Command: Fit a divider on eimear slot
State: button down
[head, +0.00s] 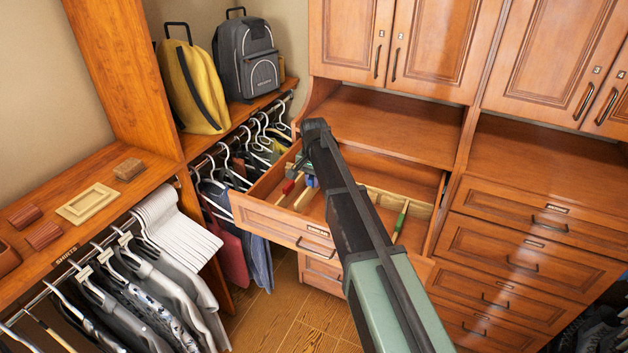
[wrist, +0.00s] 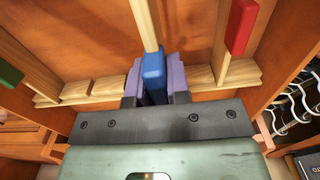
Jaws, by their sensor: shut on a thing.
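My gripper (wrist: 154,82) has purple fingers shut on the blue end of a pale wooden divider (wrist: 153,70). In the head view my gripper (head: 309,172) is over the left part of an open drawer (head: 275,222), mostly behind my arm. The held divider lies near a notched wooden strip (wrist: 75,92), between two other dividers. I cannot tell whether it is seated in a notch. A red-ended divider (wrist: 241,28) is to its right and a green-ended divider (wrist: 8,72) to its left. The drawer label is too small to read.
The drawer walls surround my gripper. Hanging clothes and hangers (head: 262,138) are close to the drawer's left side. Closed drawers (head: 530,225) are on the right and cabinet doors (head: 430,45) above. A yellow backpack (head: 192,88) and a grey backpack (head: 246,58) stand on the shelf.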

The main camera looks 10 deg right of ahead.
aim_at(314, 191)
dwell(0.3)
jog(key=shift+f+b, duration=1.15)
jog(key=shift+f, duration=0.15)
jog(key=shift+f+b, duration=1.05)
jog(key=shift+b, duration=0.15)
jog(key=shift+f+b, duration=1)
jog(key=c, duration=1)
grip_release()
